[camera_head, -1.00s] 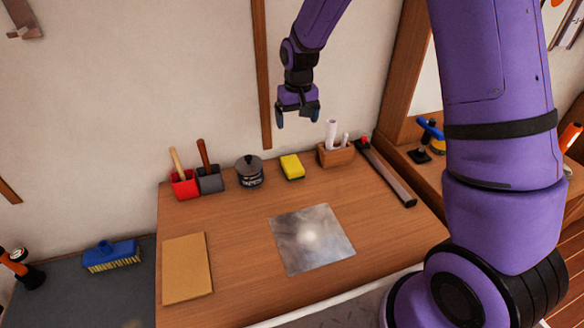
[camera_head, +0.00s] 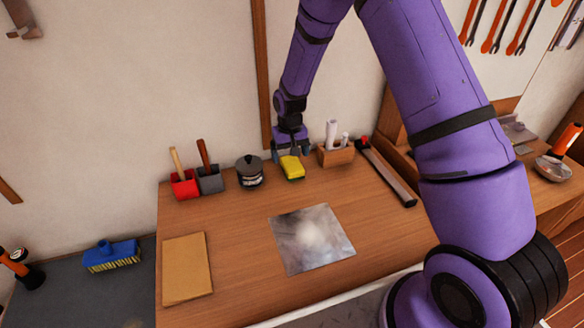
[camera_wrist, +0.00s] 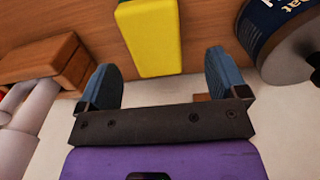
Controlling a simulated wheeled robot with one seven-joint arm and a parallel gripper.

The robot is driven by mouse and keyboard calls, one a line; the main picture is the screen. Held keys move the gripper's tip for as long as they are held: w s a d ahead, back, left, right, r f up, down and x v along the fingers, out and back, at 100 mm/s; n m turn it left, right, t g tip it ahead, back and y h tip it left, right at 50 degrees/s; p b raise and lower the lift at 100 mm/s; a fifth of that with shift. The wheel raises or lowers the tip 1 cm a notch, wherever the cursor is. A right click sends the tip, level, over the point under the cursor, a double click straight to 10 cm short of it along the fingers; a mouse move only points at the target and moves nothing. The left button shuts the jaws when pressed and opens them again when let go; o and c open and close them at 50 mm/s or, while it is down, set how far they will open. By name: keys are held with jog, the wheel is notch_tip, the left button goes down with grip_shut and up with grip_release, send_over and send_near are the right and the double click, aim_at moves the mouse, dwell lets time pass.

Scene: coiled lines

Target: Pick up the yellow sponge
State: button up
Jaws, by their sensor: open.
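The yellow sponge (camera_head: 293,170) lies on the wooden table near its back edge, between a dark lidded pot and a wooden holder. My gripper (camera_head: 290,152) is open and empty, just above and behind the sponge in the head view, hiding a little of its back end. In the wrist view the sponge (camera_wrist: 149,36) lies ahead, between the lines of the two blue fingers (camera_wrist: 163,72). Its near end comes close to the fingertips. I cannot tell the exact height gap.
The dark lidded pot (camera_head: 249,172) stands left of the sponge; the wooden holder (camera_head: 336,155) with white rolls stands close on the right. A shiny metal sheet (camera_head: 312,239) lies in front. The table's middle is otherwise mostly clear.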

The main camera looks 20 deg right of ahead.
aim_at(292, 163)
jog(key=f, duration=0.5)
jog(key=shift+s+d+f, duration=0.1)
jog(key=shift+s+d, duration=0.05)
jog(key=shift+d, duration=0.1)
jog(key=c, duration=1.1)
jog(key=shift+o, duration=0.2)
jog(key=shift+r, duration=0.6)
notch_tip(292, 163, up, 2)
jog(key=shift+r, duration=0.25)
jog(key=s, duration=0.5)
jog(key=s+r, duration=0.1)
jog(key=s, duration=1)
jog(key=shift+r, duration=0.2)
